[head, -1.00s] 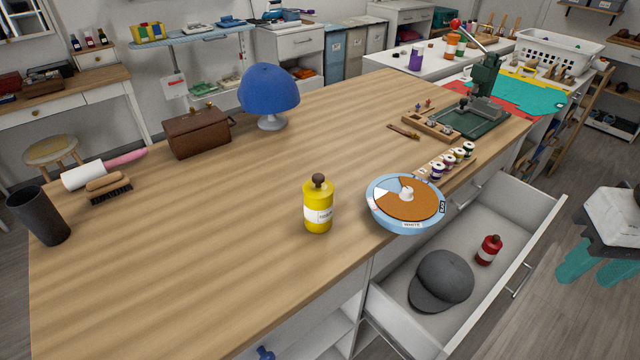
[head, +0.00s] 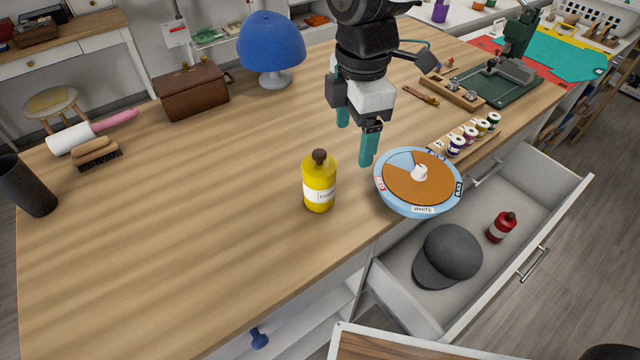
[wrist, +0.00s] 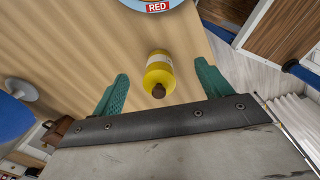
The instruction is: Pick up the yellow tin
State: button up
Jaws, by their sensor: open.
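The yellow tin (head: 319,184) stands upright on the wooden worktop, with a brown cap and a white label. It also shows in the wrist view (wrist: 159,70), between and beyond the two fingers. My gripper (head: 356,140) has teal fingers, spread apart and empty. In the head view it hangs above the worktop, up and a little right of the tin, not touching it. In the wrist view my gripper (wrist: 160,88) has one finger on each side of the tin in the picture.
An open drawer (head: 520,200) holds a grey cap (head: 448,256) and a red bottle (head: 501,227). A blue lamp (head: 271,45) and brown box (head: 192,88) stand behind.

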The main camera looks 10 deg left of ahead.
aim_at(323, 151)
jog(key=a+f+n, duration=0.1)
jog(key=a+n, duration=0.1)
jog(key=a, duration=0.1)
jog(key=s+a+f, duration=0.1)
jog(key=shift+a+f+n, duration=0.35)
jog(key=shift+n, duration=0.05)
jog(key=f, duration=0.7)
jog(key=shift+s+a, duration=0.25)
jog(key=c, duration=1)
